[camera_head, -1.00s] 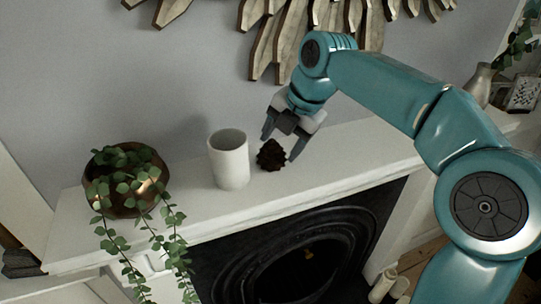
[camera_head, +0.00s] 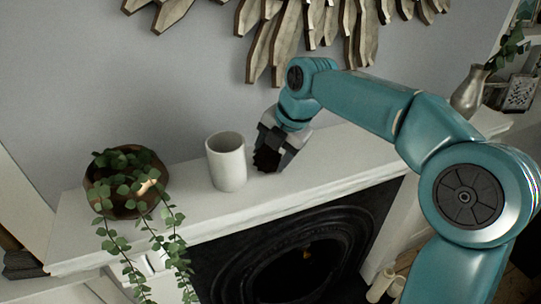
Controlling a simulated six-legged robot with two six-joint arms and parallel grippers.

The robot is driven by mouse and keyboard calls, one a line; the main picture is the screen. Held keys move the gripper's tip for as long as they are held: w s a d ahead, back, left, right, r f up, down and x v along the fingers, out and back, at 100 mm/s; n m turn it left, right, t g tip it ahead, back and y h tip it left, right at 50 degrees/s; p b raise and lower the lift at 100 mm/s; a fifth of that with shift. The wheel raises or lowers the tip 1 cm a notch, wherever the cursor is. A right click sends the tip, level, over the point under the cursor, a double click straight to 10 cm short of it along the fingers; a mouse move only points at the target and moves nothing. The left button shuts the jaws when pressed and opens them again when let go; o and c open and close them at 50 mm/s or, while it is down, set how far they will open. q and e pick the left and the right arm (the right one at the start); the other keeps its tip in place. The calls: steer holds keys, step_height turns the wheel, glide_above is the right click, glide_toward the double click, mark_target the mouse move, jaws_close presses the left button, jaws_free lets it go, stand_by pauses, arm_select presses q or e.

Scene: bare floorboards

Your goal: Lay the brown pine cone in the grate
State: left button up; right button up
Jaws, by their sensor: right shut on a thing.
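The brown pine cone (camera_head: 266,159) is on the white mantel shelf, just right of a white cylindrical vase. My right gripper (camera_head: 270,152) reaches down over it from behind and is shut on it, with the fingers partly hiding it. I cannot tell whether the cone still touches the shelf. The black fireplace with its grate opening (camera_head: 300,262) is below the mantel, and its inside is dark. My left gripper is not in view.
The white vase (camera_head: 227,163) stands close to the left of the gripper. A bronze pot (camera_head: 126,182) with a trailing plant sits at the mantel's left end. A silver vase (camera_head: 470,92) stands at the right. White candles (camera_head: 380,286) stand low beside the fireplace.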

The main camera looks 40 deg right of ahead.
steer(key=r, duration=0.9)
steer(key=shift+s+a+r+p, duration=0.15)
steer(key=shift+s+r+p, duration=0.1)
steer(key=shift+r+p, duration=0.15)
steer(key=shift+r, duration=0.15)
